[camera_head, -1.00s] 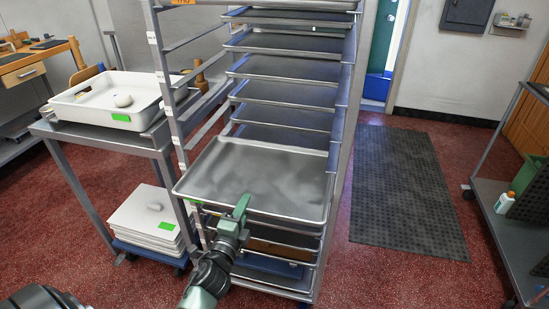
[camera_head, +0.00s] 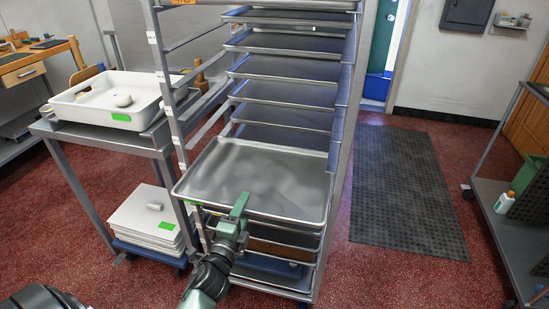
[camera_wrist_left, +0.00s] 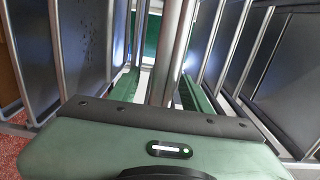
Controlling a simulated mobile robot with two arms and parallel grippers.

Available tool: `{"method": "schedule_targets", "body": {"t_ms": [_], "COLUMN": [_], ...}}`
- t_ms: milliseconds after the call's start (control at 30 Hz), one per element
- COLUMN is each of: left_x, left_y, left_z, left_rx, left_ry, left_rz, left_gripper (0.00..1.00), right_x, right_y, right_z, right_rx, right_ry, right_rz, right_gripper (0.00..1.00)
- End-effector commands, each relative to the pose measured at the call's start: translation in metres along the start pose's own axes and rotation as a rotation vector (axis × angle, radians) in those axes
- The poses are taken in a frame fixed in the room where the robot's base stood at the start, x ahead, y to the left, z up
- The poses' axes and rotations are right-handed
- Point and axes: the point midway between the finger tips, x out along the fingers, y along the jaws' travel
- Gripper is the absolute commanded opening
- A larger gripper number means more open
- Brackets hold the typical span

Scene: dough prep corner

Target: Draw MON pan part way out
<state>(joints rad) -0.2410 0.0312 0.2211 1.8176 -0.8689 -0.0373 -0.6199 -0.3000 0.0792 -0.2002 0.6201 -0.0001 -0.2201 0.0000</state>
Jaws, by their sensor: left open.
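A wide grey sheet pan (camera_head: 262,170) sticks out of the front of the tall metal rack (camera_head: 345,130), well beyond the other pans. I cannot read a MON label on it. My left gripper (camera_head: 240,205) is at the pan's front rim, a little right of its left corner. In the left wrist view the gripper (camera_wrist_left: 160,92) has its green fingers apart, with a metal rim (camera_wrist_left: 172,55) running between them. I cannot tell whether either finger touches it. My right gripper is not in view.
Several pans (camera_head: 285,92) sit inside the rack above, and more sit below. A side table (camera_head: 90,135) with a white tub (camera_head: 85,110) stands close on the left, above stacked white lids (camera_head: 140,222). A dark mat (camera_head: 400,190) leaves free floor on the right.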

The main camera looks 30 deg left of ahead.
Motion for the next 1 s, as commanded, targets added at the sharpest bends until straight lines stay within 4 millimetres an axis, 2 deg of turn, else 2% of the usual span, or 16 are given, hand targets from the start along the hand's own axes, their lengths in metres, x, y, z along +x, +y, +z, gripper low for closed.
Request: {"method": "schedule_targets", "body": {"t_ms": [1000], "left_x": [-0.077], "left_y": [-0.001], "left_z": [0.000], "left_rx": [0.000], "left_ry": [0.001], "left_rz": [-0.004], "left_gripper": [0.48], "right_x": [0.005], "right_y": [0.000], "right_z": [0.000], "right_rx": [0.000], "right_ry": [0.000], "right_rz": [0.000], "right_gripper": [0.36]}}
